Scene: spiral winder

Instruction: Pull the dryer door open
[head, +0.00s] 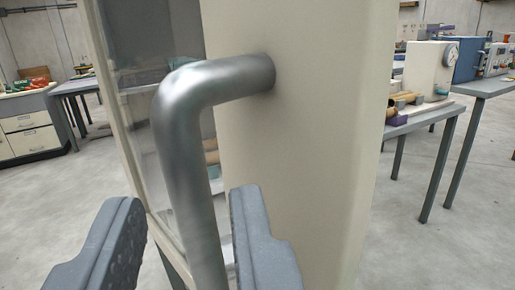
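The dryer door (310,150) is a cream panel edge filling the middle of the head view, with a glass pane (150,40) to its left. A thick grey metal bar handle (190,150) bends out from the cream panel and runs down. My gripper (185,225) is open at the bottom of the view. Its two dark grey fingers stand on either side of the handle's vertical part, with visible gaps. I cannot tell whether the handle lies fully between the fingers in depth. The handle's lower end is out of view.
A grey table (430,120) with instruments and rolls stands at the right. Another table (78,86) and a drawer cabinet (30,130) stand at the left. Bare concrete floor (440,240) shows at right and left.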

